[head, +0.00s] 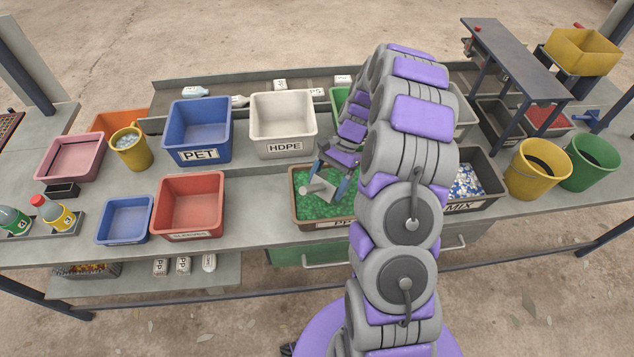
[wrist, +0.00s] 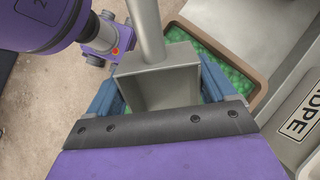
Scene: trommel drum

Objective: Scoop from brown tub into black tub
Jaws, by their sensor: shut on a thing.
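My gripper (head: 334,178) is shut on a grey metal scoop (head: 318,189) over the brown tub (head: 309,224) of green flakes. In the wrist view, the scoop (wrist: 158,82) sits between my blue fingers, and no flakes show in the part of its inside that I see. The brown tub's rim (wrist: 265,95) and green flakes show behind it. I cannot tell whether the scoop touches the flakes. The black tub (head: 489,201), labelled MIX, holds white and blue flakes to the right. My arm hides its left part.
A white HDPE tub (head: 283,146) and blue PET tub (head: 198,157) stand behind and left. A red tub (head: 188,233) stands left of the brown tub. Yellow (head: 531,186) and green (head: 590,179) buckets stand right. A dark raised stand (head: 515,55) is at back right.

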